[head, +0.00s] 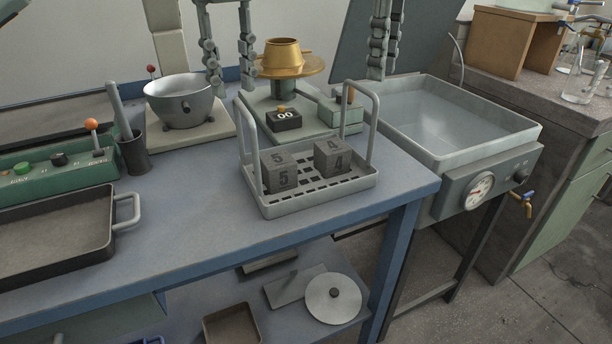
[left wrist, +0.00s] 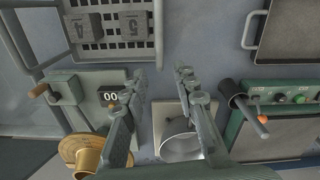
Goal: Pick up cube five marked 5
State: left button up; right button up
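Cube five (head: 279,172), a grey block marked 5, sits on the left side of a grey slotted tray (head: 318,202) with two upright handles. It also shows in the left wrist view (left wrist: 133,28). A matching cube marked 4 (head: 333,157) sits to its right, apart from it. My left gripper (head: 230,88) is open and empty, above and behind the tray; its spread fingers show in the left wrist view (left wrist: 162,75). My right gripper (head: 378,74) hangs behind the tray on the right, seen side-on, so its opening is unclear.
A scale with a brass pan (head: 283,60) stands behind the tray; a metal bowl (head: 180,101) on its base and a dark cup with a pestle (head: 133,153) stand to the left. Bench in front of the tray is clear.

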aim_at(278, 170)
jog(key=k+l, duration=0.3)
jog(key=k, duration=0.15)
jog(key=k+l, duration=0.35)
jog(key=k, duration=0.1)
